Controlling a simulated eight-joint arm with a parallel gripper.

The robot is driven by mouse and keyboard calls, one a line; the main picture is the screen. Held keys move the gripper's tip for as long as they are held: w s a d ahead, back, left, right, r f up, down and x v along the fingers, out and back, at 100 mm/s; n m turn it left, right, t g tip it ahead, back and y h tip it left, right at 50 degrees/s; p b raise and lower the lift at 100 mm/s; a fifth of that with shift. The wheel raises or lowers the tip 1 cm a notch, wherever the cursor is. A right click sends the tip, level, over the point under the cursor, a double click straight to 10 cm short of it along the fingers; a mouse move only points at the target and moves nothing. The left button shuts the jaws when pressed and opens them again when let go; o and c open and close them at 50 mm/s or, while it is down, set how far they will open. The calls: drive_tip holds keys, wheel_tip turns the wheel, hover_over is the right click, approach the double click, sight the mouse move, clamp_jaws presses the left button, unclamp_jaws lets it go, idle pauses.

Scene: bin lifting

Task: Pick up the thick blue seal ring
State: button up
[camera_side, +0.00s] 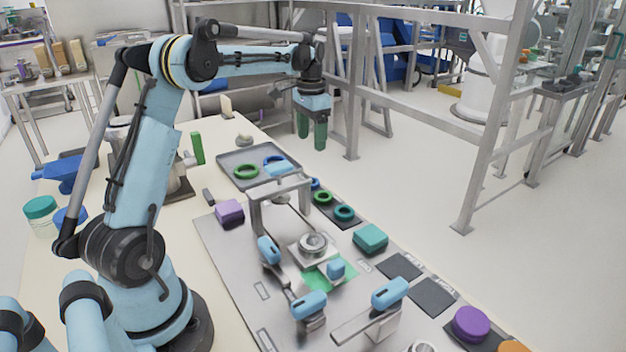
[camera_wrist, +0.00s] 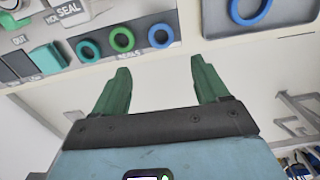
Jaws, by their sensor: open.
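A blue ring (camera_wrist: 152,40) lies on the dark seal mat, at the end of a row with a green ring (camera_wrist: 121,48) and a teal ring (camera_wrist: 82,58). A larger blue ring (camera_wrist: 252,21) lies on the grey tray, cut by the top edge of the wrist view. I cannot tell for sure which blue ring is the thick one. My gripper (camera_side: 312,136) is open and empty, high above the bench and beyond its far edge; its green fingers (camera_wrist: 160,64) point down.
The tray (camera_side: 228,157) also holds a green ring (camera_side: 238,174) and a light blue block (camera_side: 281,170). The grey bracket (camera_side: 256,212) stands over the metal plate between tray and fixtures. A teal block (camera_side: 370,237) sits near the mat. The air around my gripper is clear.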

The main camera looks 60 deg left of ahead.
wheel_tip(320, 180, down, 12)
drive_tip(key=shift+a+f, duration=0.1)
drive_tip(key=shift+f, duration=0.1)
idle(0.5)
drive_tip(key=c, duration=1.1)
drive_tip(key=shift+r, duration=0.15)
